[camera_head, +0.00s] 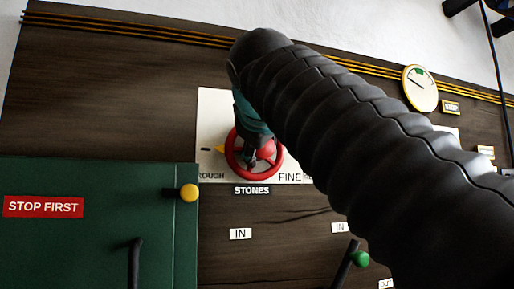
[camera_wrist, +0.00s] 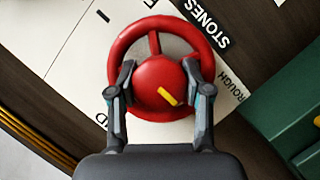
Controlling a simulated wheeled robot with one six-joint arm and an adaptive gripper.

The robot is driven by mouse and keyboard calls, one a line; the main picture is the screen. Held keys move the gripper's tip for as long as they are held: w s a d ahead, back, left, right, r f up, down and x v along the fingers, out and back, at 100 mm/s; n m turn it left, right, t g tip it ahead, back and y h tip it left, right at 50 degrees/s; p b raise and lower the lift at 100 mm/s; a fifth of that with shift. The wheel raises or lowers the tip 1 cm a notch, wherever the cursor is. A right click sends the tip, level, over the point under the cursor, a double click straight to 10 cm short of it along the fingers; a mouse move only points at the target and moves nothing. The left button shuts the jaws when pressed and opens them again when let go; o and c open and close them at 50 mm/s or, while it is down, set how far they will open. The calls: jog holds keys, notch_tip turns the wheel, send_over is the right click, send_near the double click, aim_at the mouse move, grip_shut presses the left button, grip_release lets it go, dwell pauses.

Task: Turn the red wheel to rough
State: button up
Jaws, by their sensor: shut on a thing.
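The red wheel (camera_head: 233,160) is on a white plate (camera_head: 213,112) on the dark wall, above a "STONES" label. "ROUGH" is at the plate's lower left and "FINE" at its lower right. A yellow pointer (camera_head: 220,149) shows at the wheel's left side, above "ROUGH". In the wrist view the wheel (camera_wrist: 122,42) has a round red hub with a yellow mark (camera_wrist: 168,96) on it. My gripper (camera_wrist: 160,70) is shut on the hub, one finger on each side, inside the rim. In the head view my gripper (camera_head: 257,150) partly hides the wheel.
A green cabinet (camera_head: 100,240) with a red "STOP FIRST" sign and a yellow knob (camera_head: 189,193) stands at lower left. A lever with a green knob (camera_head: 361,258) is at lower right. A round gauge (camera_head: 420,89) is at upper right. My arm hides much of the right side.

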jog(key=shift+f, duration=0.1)
jog(key=o, duration=1.2)
jog(key=shift+c, duration=0.2)
jog(key=v, duration=1.2)
